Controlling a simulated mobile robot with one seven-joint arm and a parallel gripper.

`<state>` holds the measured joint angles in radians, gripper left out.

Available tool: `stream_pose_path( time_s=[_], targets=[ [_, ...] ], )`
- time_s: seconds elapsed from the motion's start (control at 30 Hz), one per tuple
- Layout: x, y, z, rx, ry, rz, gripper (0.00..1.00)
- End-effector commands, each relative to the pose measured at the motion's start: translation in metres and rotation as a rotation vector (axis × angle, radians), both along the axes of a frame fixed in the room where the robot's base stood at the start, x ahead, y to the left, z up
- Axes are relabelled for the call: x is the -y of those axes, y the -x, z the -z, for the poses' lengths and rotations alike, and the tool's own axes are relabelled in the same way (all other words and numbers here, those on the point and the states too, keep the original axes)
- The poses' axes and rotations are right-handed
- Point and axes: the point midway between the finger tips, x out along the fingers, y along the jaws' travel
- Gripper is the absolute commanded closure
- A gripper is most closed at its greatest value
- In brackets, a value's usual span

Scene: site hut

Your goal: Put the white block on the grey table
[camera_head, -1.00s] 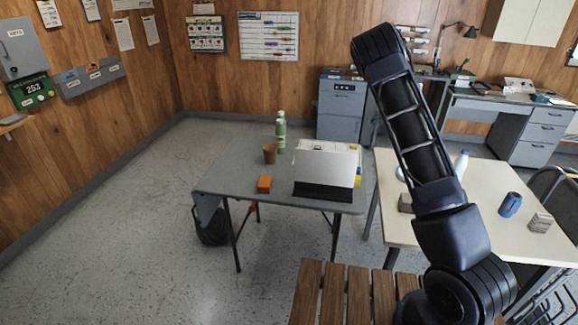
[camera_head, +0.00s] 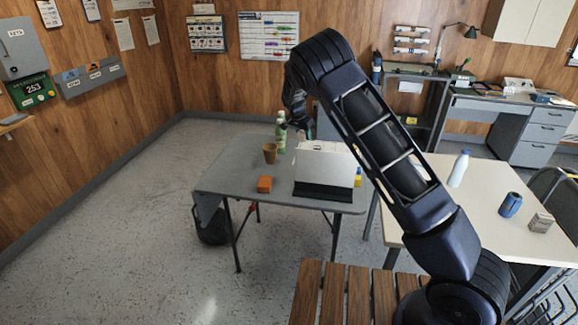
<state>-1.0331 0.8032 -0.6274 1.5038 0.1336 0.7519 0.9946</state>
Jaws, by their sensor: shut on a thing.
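The grey table (camera_head: 228,178) stands in the middle of the view, with bare top at its left and front. My gripper (camera_head: 300,122) is over the far part of this table, near the green bottle and behind the top of the white panel. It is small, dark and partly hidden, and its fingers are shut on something. The white block cannot be made out clearly; no loose white block shows on the visible table tops.
On the grey table are an orange block (camera_head: 264,184), a brown cup (camera_head: 270,153), a green bottle (camera_head: 281,138) and an upright white panel (camera_head: 323,168) on a black base. A cream table (camera_head: 470,215) at right holds a white bottle (camera_head: 459,168), a blue can (camera_head: 510,204) and a grey-beige block (camera_head: 540,222).

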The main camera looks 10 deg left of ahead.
Motion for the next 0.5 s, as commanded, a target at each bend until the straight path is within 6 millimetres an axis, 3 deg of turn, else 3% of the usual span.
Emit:
stream_pose_path(
  time_s=[0.1, 0.2, 0.37, 0.5],
  targets=[
    [-0.028, 0.013, -0.001, 0.002, 0.000, -0.047, 0.88],
    [-0.042, 0.020, -0.001, 0.002, -0.001, -0.069, 0.88],
    [-0.049, 0.025, 0.009, 0.001, 0.001, -0.082, 0.88],
    [-0.049, 0.025, 0.036, -0.001, 0.001, -0.082, 0.88]
  ],
)
